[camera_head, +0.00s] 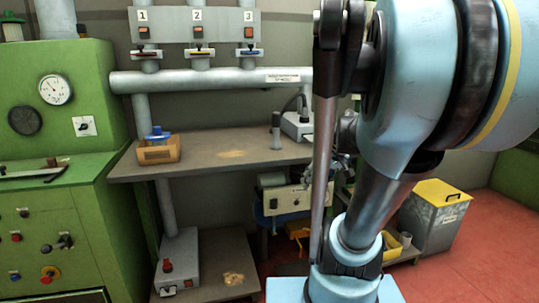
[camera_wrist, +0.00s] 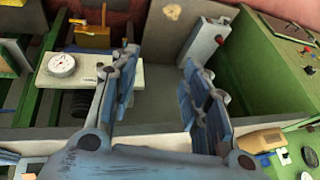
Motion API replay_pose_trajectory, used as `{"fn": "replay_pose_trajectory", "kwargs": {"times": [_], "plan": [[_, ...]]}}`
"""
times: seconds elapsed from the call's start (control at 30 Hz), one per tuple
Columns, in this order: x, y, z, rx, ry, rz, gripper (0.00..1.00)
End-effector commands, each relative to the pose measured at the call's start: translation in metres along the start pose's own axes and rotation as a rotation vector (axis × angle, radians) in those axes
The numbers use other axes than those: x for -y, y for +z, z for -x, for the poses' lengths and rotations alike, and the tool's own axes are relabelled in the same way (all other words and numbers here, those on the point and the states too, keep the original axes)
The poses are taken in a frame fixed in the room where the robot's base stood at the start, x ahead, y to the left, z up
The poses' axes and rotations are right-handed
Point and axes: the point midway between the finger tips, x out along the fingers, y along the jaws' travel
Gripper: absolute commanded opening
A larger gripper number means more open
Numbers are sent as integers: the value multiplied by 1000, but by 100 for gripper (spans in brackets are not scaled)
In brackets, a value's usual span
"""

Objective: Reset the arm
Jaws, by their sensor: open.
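My gripper (camera_wrist: 160,62) shows in the wrist view with its two blue-grey fingers spread apart. Nothing is between them, and a grey surface lies beyond. In the head view my blue arm fills the right half and mostly hides the gripper, which is near the right end of the workbench. I cannot make out any contact between the fingers and another thing.
A workbench (camera_head: 200,168) carries a tan box (camera_head: 160,153) with a blue item. A green machine (camera_head: 70,125) stands left. A pipe (camera_head: 200,80) runs above the bench. A grey box with a red button (camera_head: 176,262) stands low. A yellow-lidded bin (camera_head: 436,215) stands right on red floor.

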Motion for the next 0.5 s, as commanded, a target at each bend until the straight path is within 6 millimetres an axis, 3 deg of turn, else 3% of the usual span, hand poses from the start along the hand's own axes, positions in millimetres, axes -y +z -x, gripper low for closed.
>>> {"fn": "replay_pose_trajectory", "kwargs": {"times": [0.1,0.3,0.5], "plan": [[7,40,-7,67,62,-46,43],[4,98,-14,147,189,-133,43],[-5,136,-18,181,294,-195,43]]}}
